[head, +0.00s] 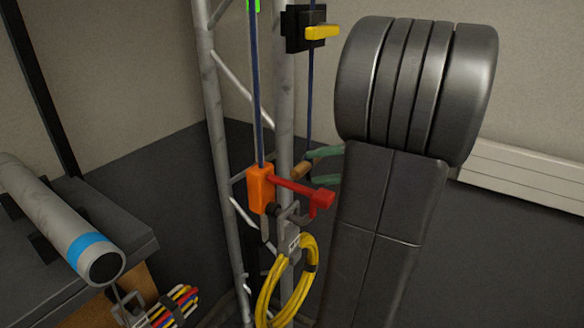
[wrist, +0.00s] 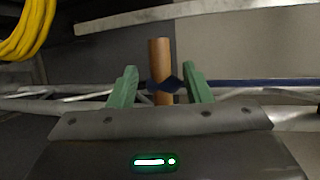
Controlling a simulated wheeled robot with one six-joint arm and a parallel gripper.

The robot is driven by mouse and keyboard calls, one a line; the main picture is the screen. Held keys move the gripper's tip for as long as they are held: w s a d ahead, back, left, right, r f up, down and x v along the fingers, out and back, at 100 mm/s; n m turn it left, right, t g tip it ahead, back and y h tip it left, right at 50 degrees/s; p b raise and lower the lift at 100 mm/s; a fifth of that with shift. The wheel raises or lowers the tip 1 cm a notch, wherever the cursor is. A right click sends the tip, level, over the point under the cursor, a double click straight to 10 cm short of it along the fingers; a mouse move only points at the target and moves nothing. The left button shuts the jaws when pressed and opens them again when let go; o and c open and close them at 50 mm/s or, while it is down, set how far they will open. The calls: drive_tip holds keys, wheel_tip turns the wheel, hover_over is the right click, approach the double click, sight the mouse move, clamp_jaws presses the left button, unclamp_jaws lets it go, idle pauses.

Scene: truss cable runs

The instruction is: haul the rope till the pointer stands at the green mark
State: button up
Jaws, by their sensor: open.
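A wooden handle (head: 301,170) hangs on the dark blue rope (head: 310,100) beside the truss. In the wrist view the handle (wrist: 159,60) stands between my gripper's green fingers (wrist: 158,70), with a gap on both sides and a blue rope knot (wrist: 164,85) around it. My gripper (head: 311,168) is open at the handle in the head view.
A black fitting with a yellow lever (head: 322,32) sits on the rope above the handle. A yellow cable coil (head: 288,285) hangs below the block. A grey pipe with a blue band (head: 85,243) and a bundle of coloured cables (head: 172,306) lie at left.

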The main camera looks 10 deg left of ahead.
drive_tip(key=x, duration=0.6)
drive_tip(key=shift+a, duration=0.4)
drive_tip(key=shift+f, duration=0.1)
clamp_jaws()
